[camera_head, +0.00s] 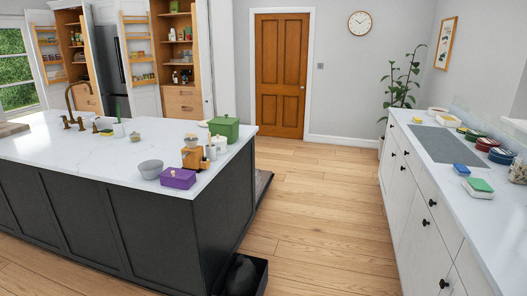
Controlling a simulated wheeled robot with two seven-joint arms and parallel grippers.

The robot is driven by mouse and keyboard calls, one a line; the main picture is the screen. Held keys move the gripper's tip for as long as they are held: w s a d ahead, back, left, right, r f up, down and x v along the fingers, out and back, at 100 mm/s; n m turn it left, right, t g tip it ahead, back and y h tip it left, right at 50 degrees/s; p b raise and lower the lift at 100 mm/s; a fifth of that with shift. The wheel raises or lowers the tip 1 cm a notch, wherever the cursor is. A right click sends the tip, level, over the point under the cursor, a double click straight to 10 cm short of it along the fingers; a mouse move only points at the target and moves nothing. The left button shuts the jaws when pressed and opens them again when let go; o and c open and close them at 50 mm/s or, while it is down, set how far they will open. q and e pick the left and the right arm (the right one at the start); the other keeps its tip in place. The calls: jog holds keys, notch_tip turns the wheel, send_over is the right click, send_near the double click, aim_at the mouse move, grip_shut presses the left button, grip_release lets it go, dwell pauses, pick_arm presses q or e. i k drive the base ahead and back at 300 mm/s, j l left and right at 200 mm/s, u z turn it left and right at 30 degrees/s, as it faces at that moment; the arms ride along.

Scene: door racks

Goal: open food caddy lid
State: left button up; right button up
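A green lidded container (224,129), which may be the food caddy, stands upright at the far right end of the island worktop. Its lid, with a small knob or handle on top, looks closed. A purple lidded box (178,178) sits near the island's front right edge, also looking closed. I cannot tell for certain which of them is the food caddy. Neither of my grippers is in view.
The dark-sided island (70,150) fills the left. A grey bowl (151,169) and a wooden block (192,157) stand near the purple box. A dark tray (262,272) lies by the island's end. Open wooden floor separates the island from the right counter (455,190).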

aim_at(226, 121)
jog(key=i+l+z, duration=0.1)
jog(key=i+z, duration=0.2)
jog(key=i, duration=0.55)
jog(key=i+z, duration=0.25)
jog(key=i, duration=0.55)
jog(key=i+l+u, duration=0.1)
jog(key=i+u, duration=0.15)
jog(key=i, duration=0.3)
jog(key=i+l+u, duration=0.25)
jog(key=i, duration=0.3)
jog(key=i+l+u, duration=0.2)
jog(key=i, duration=0.3)
